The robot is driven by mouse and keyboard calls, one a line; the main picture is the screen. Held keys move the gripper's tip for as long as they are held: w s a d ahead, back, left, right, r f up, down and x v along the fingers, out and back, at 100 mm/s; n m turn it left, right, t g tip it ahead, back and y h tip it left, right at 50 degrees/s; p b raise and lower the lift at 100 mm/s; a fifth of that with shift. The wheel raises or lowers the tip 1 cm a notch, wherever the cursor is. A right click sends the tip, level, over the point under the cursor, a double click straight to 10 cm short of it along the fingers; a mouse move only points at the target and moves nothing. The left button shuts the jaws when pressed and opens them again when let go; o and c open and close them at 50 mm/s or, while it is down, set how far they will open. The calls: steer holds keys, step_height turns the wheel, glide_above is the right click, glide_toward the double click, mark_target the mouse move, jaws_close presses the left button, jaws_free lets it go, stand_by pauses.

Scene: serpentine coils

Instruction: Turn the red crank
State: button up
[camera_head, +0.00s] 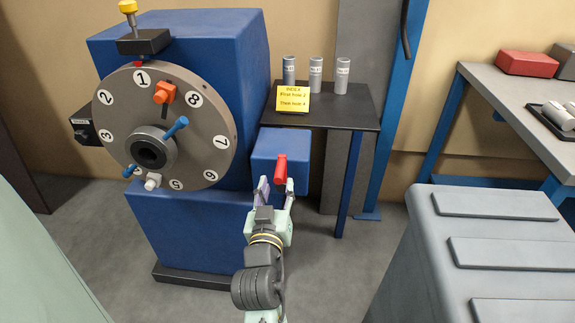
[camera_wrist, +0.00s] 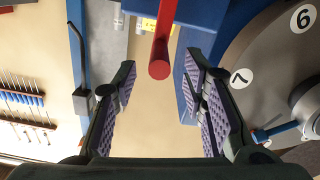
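The red crank (camera_head: 280,169) sticks out from the front of a small blue box (camera_head: 262,148) beside the large numbered wheel. My gripper (camera_head: 276,187) is open in front of the crank, with one finger on each side of its lower end. In the wrist view the red crank (camera_wrist: 161,45) points toward the camera. It lies between the two open fingertips of my gripper (camera_wrist: 161,75), and a gap shows on both sides. I cannot tell how deep the handle reaches between the pads.
A dark side table (camera_head: 345,118) holds grey cylinders and a yellow note (camera_head: 292,99). A grey ridged case (camera_head: 430,225) stands right.

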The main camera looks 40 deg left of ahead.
mark_target(282, 165)
steer(key=p+x, duration=0.2)
steer(key=x, duration=0.6)
steer(key=shift+w+a+r, duration=0.1)
steer(key=shift+w+a, duration=0.1)
steer(key=shift+w, duration=0.05)
steer(key=shift+c, duration=0.5)
jaws_close()
